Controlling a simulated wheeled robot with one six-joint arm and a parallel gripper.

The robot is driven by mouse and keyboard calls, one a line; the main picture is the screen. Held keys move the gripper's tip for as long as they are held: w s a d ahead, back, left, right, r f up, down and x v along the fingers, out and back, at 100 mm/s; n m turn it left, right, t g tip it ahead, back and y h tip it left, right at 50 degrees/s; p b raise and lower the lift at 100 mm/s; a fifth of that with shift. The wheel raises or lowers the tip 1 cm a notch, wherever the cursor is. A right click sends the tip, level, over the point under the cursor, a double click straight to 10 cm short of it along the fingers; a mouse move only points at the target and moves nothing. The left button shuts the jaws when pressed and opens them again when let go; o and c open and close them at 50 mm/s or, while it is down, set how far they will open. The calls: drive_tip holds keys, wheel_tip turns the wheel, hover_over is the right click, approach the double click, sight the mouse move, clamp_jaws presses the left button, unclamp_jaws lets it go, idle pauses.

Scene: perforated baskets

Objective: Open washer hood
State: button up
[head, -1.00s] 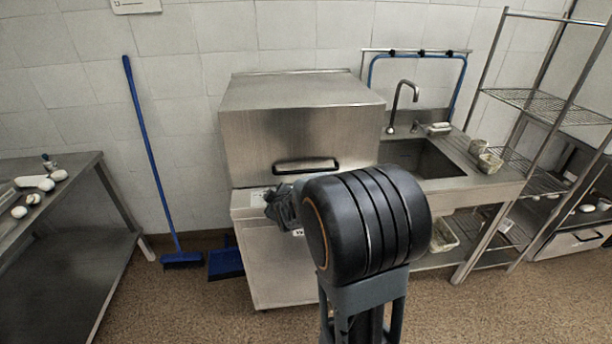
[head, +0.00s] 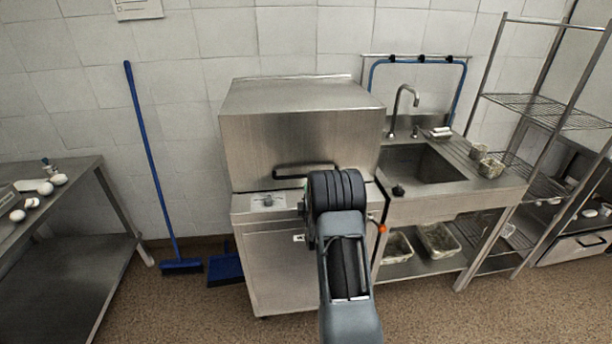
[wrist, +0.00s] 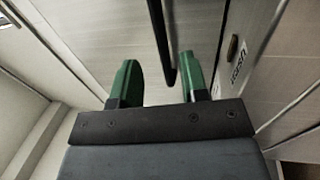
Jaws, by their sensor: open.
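The washer hood (head: 290,140) is a steel box, lowered onto the washer base (head: 275,275). Its dark bar handle (head: 290,171) runs along the lower front, and my arm covers the handle's right end in the head view. In the wrist view the dark handle (wrist: 162,45) comes down from the top edge to between the two green fingers of my gripper (wrist: 160,85). The fingers are apart, one on each side of the handle's end, with no clear contact. In the head view my arm hides the gripper.
A sink (head: 420,164) with a faucet stands right of the washer, beside a wire shelf rack (head: 550,112). A steel table (head: 80,190) is at the left. A blue broom (head: 152,165) leans on the wall. The floor left of the washer is mostly clear.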

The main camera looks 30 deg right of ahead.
drive_tip(key=p+x, duration=0.1)
drive_tip(key=x, duration=0.7)
drive_tip(key=shift+w+r, duration=0.1)
drive_tip(key=shift+w, duration=0.05)
drive_tip(key=shift+c, duration=0.3)
clamp_jaws()
